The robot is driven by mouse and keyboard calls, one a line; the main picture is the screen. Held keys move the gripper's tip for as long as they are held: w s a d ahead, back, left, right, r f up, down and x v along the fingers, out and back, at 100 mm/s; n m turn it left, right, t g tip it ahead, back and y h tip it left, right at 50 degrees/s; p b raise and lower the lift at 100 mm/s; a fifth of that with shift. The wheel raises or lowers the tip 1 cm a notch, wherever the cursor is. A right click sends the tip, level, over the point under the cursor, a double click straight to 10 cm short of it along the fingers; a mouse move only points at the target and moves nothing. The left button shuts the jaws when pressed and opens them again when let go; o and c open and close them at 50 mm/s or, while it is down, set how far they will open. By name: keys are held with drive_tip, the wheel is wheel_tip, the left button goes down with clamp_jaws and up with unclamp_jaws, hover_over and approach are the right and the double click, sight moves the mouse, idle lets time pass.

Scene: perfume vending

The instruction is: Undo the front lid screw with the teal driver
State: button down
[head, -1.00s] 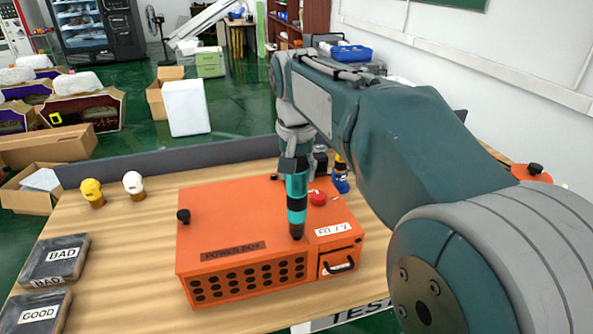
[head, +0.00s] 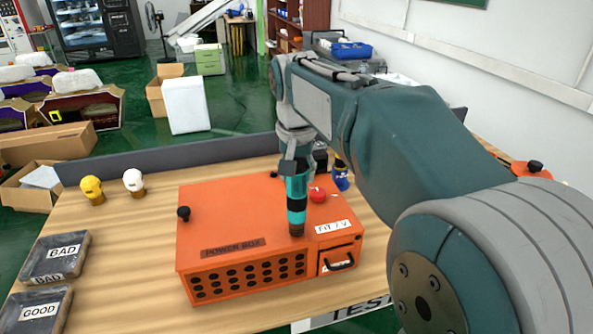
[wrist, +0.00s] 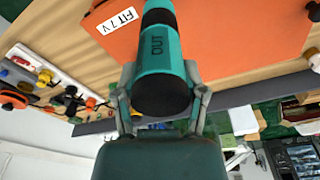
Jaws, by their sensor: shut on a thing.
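My gripper (head: 296,162) is shut on the teal driver (head: 297,190), which points down with its dark tip on the lid of the orange power box (head: 225,215). The tip is near the front of the lid, left of the white label; the screw under it is hidden. In the wrist view my gripper (wrist: 160,88) has a finger on each side of the driver (wrist: 160,55), whose body reads "OUT". A black knob-like screw (head: 183,213) stands at the lid's left side. Another dark knob shows at the back of the lid, partly behind the gripper.
A red button (head: 317,195) sits on the box, right of the driver. Yellow (head: 92,190) and white (head: 133,182) capped items stand at the back left. Trays labelled BAD (head: 60,256) and GOOD (head: 42,312) lie at the left. The wood between trays and box is clear.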

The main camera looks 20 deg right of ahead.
drive_tip(key=shift+s+f, duration=0.1)
drive_tip(key=shift+f, duration=0.3)
idle(1.9)
drive_tip(key=shift+r, duration=3.65)
